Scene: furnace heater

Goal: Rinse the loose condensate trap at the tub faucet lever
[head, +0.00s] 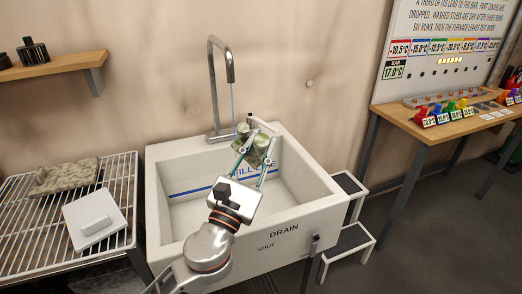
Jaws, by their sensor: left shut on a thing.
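The condensate trap (261,142), a greenish part with rounded cylindrical ends, is held over the white tub (165,225). My left gripper (254,158) is shut on it, with a finger on each side. A tall grey faucet (214,85) stands at the tub's back rim. A thin bluish stream (233,98) runs from its spout down toward the trap's far end. I cannot tell whether the water strikes the trap. The faucet lever is not clearly distinguishable near the faucet base. My right gripper is not in view.
A wire rack (25,215) at left holds a stone-like slab (65,176) and a white block (95,222). A dark drain lever (313,246) sits at the tub's front right. A step stool (348,238) and a wooden bench (425,128) with coloured parts stand right.

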